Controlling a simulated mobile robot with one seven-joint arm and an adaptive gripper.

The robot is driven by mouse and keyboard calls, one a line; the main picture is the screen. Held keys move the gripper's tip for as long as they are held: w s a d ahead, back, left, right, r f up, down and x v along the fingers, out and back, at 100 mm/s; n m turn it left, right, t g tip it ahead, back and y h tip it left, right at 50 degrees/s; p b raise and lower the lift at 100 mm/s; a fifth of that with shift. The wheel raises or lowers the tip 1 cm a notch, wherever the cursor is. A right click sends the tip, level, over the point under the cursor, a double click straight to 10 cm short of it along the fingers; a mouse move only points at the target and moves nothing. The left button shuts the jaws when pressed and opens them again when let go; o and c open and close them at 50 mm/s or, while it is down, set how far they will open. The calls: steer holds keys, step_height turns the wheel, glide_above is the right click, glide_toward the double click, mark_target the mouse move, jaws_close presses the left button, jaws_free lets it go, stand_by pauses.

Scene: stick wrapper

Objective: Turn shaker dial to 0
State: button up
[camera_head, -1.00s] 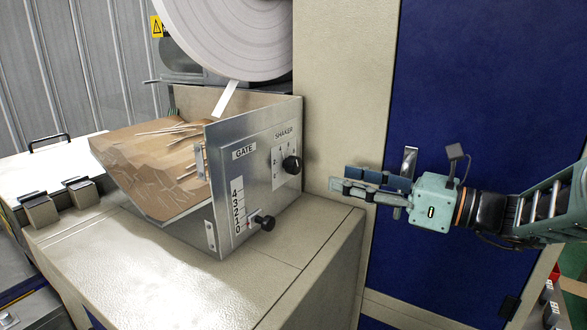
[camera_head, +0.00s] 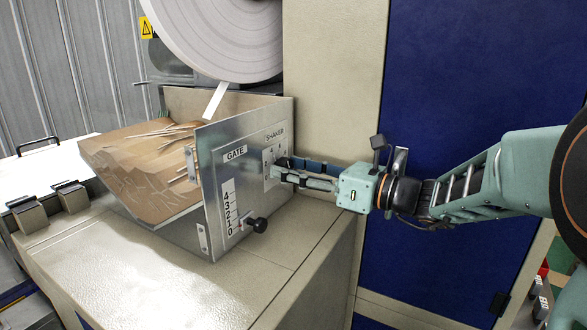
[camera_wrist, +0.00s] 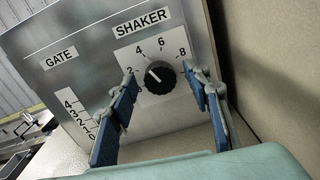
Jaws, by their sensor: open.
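The shaker dial (camera_wrist: 161,77) is a black round knob on a white scale plate under the SHAKER label (camera_wrist: 144,22). In the wrist view its white mark points up and left, between the 2 and the 4. My gripper (camera_wrist: 163,95) is open, with one blue-padded finger on each side of the dial. I cannot tell whether the fingers touch it. In the head view my gripper (camera_head: 275,172) is at the shaker plate and hides the dial.
The metal panel (camera_head: 215,145) also carries a GATE scale with a black knob (camera_head: 259,225) below left of my gripper. A hopper of wooden sticks (camera_head: 140,165) is behind the panel. A beige wall (camera_head: 330,80) stands close on the right.

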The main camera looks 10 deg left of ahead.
steer(key=c, duration=1.2)
steer(key=shift+o, duration=0.2)
steer(key=shift+f+n+b, duration=0.15)
steer(key=shift+n+b, duration=0.25)
steer(key=shift+b, duration=0.15)
steer(key=n+b, duration=1.7)
steer(key=b, duration=0.4)
